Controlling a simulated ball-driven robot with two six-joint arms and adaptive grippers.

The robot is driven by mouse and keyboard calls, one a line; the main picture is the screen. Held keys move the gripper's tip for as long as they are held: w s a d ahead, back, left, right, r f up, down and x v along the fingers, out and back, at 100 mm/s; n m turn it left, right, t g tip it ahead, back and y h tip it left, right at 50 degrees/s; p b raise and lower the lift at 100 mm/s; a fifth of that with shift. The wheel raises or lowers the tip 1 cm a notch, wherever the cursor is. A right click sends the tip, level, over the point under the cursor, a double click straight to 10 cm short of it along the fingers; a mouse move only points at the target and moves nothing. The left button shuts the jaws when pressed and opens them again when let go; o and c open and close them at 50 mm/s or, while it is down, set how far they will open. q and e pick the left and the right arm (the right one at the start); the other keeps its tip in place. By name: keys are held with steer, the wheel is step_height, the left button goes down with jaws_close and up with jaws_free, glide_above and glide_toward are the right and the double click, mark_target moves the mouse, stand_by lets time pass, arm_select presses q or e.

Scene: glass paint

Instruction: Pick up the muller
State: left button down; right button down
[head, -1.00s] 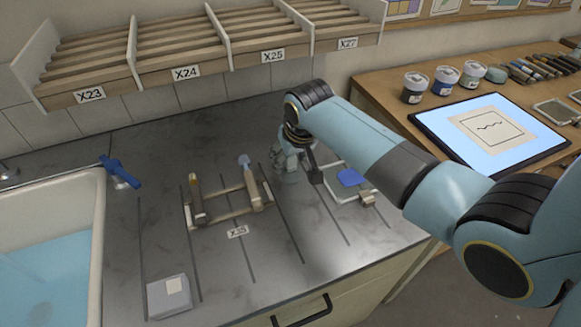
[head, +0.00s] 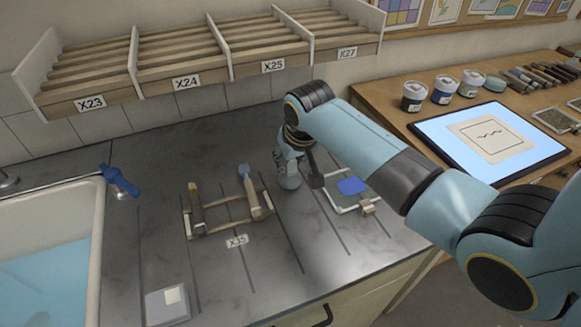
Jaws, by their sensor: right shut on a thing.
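My right gripper (head: 284,163) reaches in from the right and is over the dark worktop, just right of the wooden rack. It is shut on a pale, glassy piece, which looks like the muller (head: 289,182). The fingers and wrist partly hide the muller, and I cannot tell whether its base touches the worktop. To the right of the gripper lies a slab (head: 340,204) with a blue patch (head: 352,186) on it. My left gripper is not in view.
The wooden rack (head: 215,229) holds two tools beside the X35 label. A sink (head: 97,235) with a blue tap is at left, and a grey box (head: 160,311) stands in front. Slatted shelves (head: 180,71) hang behind. Jars and a lit panel (head: 460,105) are at right.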

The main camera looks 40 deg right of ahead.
mark_target(296, 161)
steer(key=v, duration=0.3)
steer(key=shift+d+r, duration=0.15)
steer(key=shift+d, duration=0.25)
steer(key=s+d+r+b, duration=0.1)
steer(key=s+d+r, duration=0.1)
steer(key=s+r, duration=0.4)
steer(key=s, duration=0.4)
steer(key=shift+d+r, duration=0.2)
steer(key=shift+d, duration=0.15)
